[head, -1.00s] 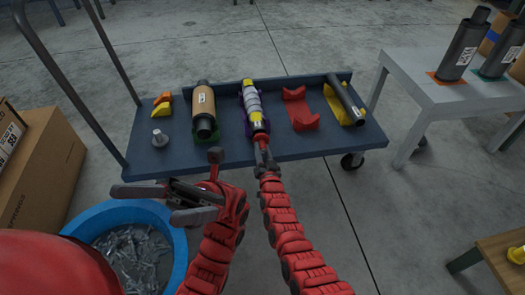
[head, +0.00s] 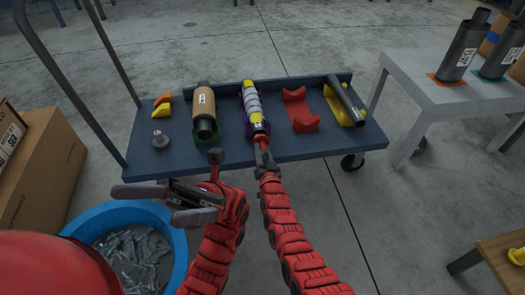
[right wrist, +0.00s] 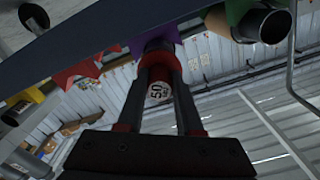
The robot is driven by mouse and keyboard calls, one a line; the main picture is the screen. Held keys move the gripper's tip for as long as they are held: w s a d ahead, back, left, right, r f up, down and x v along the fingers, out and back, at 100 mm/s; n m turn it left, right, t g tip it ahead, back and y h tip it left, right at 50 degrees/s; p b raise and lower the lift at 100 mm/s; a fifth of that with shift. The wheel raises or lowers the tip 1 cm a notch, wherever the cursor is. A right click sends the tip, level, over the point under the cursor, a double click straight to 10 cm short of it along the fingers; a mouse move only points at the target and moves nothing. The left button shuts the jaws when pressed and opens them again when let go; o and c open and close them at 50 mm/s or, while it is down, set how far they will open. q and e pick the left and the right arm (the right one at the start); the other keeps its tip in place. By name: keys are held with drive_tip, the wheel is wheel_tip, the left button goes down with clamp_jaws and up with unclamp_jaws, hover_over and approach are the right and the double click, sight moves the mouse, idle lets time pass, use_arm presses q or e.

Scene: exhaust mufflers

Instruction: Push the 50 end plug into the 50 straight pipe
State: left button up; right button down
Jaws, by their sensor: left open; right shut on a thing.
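A grey pipe with yellow bands (head: 253,103), which looks like the 50 straight pipe, lies lengthwise in a purple cradle (right wrist: 168,45) on the cart. My right gripper (head: 262,143) is at its near end. My left gripper (head: 143,204) is open and empty, in front of the cart.
The blue-grey cart (head: 160,175) also holds a tan muffler (head: 204,110), an empty red cradle (head: 299,108), a dark pipe (head: 345,100) and a small grey part (head: 160,139). A blue bin (head: 178,250) stands below my left gripper. A white table (head: 420,95) stands at right.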

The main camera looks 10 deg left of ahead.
drive_tip(key=shift+b+x, duration=1.15)
drive_tip(key=shift+x, duration=0.3)
drive_tip(key=shift+c, duration=2.4)
unclamp_jaws()
